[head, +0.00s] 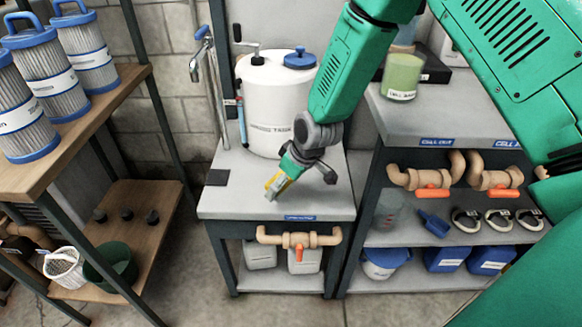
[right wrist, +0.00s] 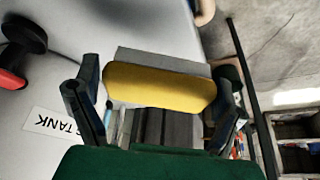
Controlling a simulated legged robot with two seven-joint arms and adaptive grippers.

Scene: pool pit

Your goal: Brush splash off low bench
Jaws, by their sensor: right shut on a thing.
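The low bench (head: 235,203) has a light grey top and stands in the middle of the head view. My right gripper (head: 283,180) is over the bench top, in front of the white tank. It is shut on a yellow and grey brush (head: 273,186). In the right wrist view the brush (right wrist: 160,85) lies crosswise between the two fingers of my right gripper (right wrist: 158,100). I cannot tell whether the brush touches the bench top. No splash is clear to see on the top; part of it is hidden behind the gripper. My left gripper is not in view.
A white tank (head: 275,105) with a blue cap stands at the back of the bench. A dark square pad (head: 217,177) lies at its left edge. Filter cartridges (head: 85,45) stand on the left shelf. A higher bench (head: 455,115) with a green candle-like jar (head: 402,77) is on the right.

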